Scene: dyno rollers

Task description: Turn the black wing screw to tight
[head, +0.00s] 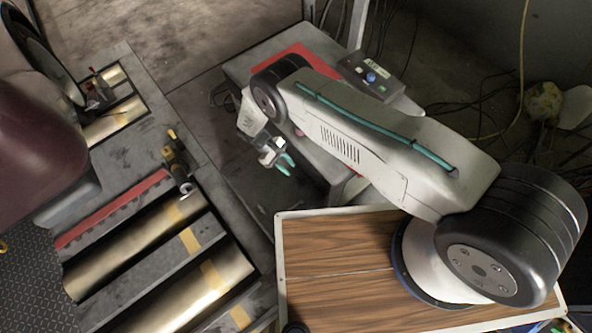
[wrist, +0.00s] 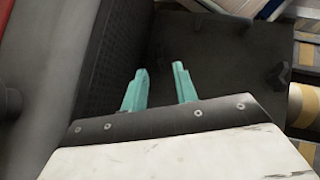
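My gripper (wrist: 157,75) is open in the wrist view. Its two teal fingers are apart with nothing between them. In the head view my gripper (head: 285,164) hangs beside the grey cabinet (head: 240,68), over the dark floor area. A small dark knob-like shape (wrist: 283,73), possibly the black wing screw, is at the right edge of a dark panel in the wrist view. It is apart from the fingers, to their right. Its wings and how tight it is cannot be told. A dark fitting (head: 222,95) on the cabinet's left side may be the same part.
Brass-coloured rollers (head: 165,295) with yellow tape lie at the lower left, and a dark red vehicle body (head: 35,150) stands beside them. A control box (head: 370,75) and a red panel (head: 310,60) are on the cabinet. Loose cables lie at the right.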

